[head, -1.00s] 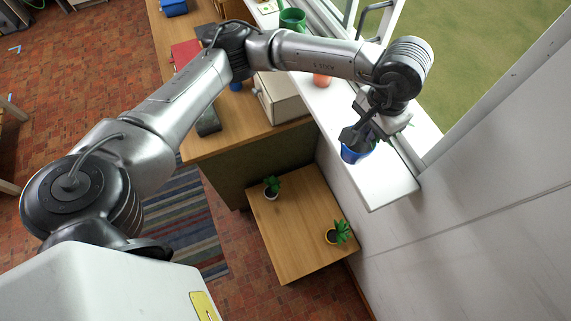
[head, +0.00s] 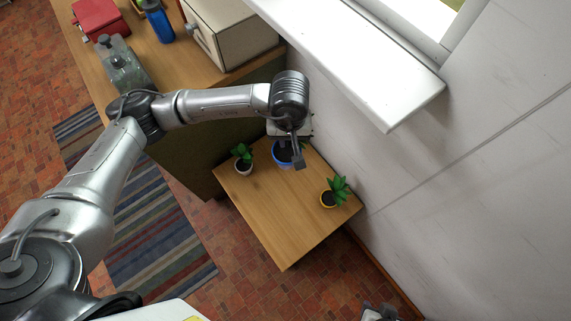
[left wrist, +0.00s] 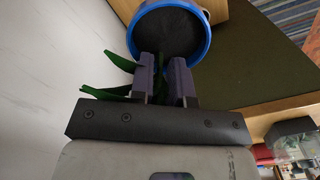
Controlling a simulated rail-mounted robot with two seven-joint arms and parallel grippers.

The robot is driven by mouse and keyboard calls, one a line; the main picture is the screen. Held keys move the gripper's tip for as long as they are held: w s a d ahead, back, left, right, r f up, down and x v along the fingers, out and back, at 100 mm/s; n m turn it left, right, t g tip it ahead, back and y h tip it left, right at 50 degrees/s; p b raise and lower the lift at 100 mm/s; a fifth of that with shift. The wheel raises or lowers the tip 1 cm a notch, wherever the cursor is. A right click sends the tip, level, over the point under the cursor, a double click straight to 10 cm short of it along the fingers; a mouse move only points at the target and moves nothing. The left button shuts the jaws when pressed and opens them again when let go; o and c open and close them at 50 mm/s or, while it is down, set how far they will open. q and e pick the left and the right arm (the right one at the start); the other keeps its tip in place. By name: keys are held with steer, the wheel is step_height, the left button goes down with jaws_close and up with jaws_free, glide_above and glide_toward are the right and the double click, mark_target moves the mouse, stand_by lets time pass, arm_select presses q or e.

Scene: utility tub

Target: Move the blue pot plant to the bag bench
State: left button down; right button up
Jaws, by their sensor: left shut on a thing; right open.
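The blue pot plant (head: 283,158) is at the far part of the low wooden bench (head: 262,218), partly hidden by my left gripper (head: 293,150). I cannot tell if its base touches the bench top. In the left wrist view the fingers (left wrist: 166,80) are shut at the edge of the blue pot (left wrist: 205,38), whose dark round face shows, with green leaves beside the fingers. My right gripper (head: 378,312) shows only partly at the bottom edge of the head view, open and away from the bench.
The bench's near half is clear. A higher wooden counter (head: 165,68) stands behind left, with a white windowsill (head: 345,60) and wall at right.

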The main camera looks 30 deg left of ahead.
arm_select(q)
steer(key=s+d+f+n+b, duration=0.1)
steer(key=s+f+n+b, duration=0.1)
steer(key=f+b, duration=0.95)
steer(key=s+d+f+n+b, duration=0.1)
steer(key=s+f+n+b, duration=0.35)
steer(key=f, duration=1.25)
steer(key=shift+m, duration=0.75)
steer(key=w+a+f+b, duration=0.1)
steer(key=a+f+b, duration=0.2)
steer(key=a+f, duration=0.1)
steer(key=a+f+b, duration=0.3)
steer(key=w+a+f+b, duration=0.1)
steer(key=a+f+b, duration=0.2)
steer(key=a+f, duration=0.1)
steer(key=shift+w+a+f+b, duration=0.3)
steer(key=shift+w+f, duration=0.05)
steer(key=shift+f, duration=0.15)
steer(key=c, duration=1.1)
jaws_free()
